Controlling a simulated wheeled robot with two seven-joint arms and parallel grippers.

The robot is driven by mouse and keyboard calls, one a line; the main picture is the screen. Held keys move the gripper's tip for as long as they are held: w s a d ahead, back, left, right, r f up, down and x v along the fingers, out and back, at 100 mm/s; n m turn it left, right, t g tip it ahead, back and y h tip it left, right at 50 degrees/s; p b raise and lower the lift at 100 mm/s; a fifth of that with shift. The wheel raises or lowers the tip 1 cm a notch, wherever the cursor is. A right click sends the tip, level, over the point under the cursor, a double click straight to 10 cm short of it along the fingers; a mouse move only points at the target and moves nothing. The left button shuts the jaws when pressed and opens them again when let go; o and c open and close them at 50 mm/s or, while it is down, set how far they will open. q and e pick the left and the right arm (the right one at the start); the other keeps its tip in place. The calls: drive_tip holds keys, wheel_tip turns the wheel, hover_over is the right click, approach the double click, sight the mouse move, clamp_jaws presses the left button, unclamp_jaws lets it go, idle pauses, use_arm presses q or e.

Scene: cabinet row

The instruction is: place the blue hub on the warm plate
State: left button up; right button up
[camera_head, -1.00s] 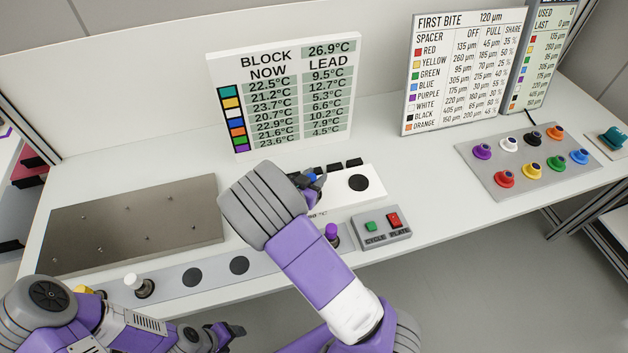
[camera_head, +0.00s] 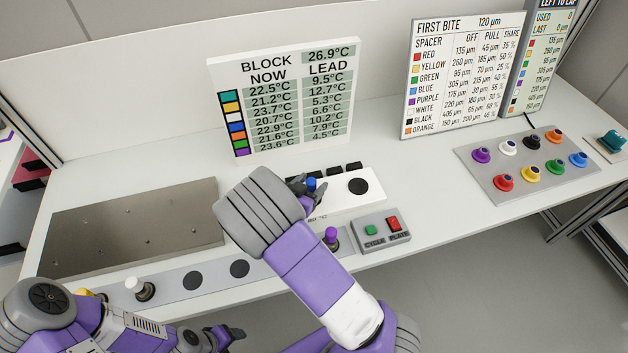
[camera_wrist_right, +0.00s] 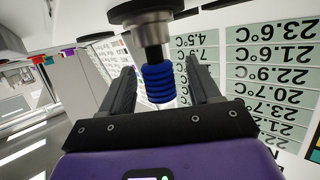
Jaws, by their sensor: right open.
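The blue hub (camera_head: 312,184) stands upright on the left part of a white unit with a black disc, which I take for the warm plate (camera_head: 375,197). In the right wrist view the hub's ribbed blue grip (camera_wrist_right: 158,84) sits between my fingers, with its metal base beyond. My right gripper (camera_head: 303,186) is open around the hub, with gaps visible on both sides; its fingers also show in the right wrist view (camera_wrist_right: 162,88). The spot under the hub is partly hidden by my arm. My left gripper (camera_head: 228,336) is low at the front edge, its jaws unclear.
A control box (camera_head: 381,229) with green and red buttons and a purple-topped hub (camera_head: 331,235) are close to my right forearm. A white-topped hub (camera_head: 139,287) stands on the front strip. A metal plate (camera_head: 130,228) lies left. A tray of coloured hubs (camera_head: 508,180) is right.

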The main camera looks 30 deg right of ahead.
drive_tip(key=p+v, duration=0.2)
drive_tip(key=v, duration=0.7)
drive_tip(key=shift+s+a+r, duration=0.1)
drive_tip(key=shift+a+r, duration=0.1)
drive_tip(key=shift+a, duration=0.05)
drive_tip(key=shift+s+a, duration=0.2)
drive_tip(key=shift+a, duration=0.05)
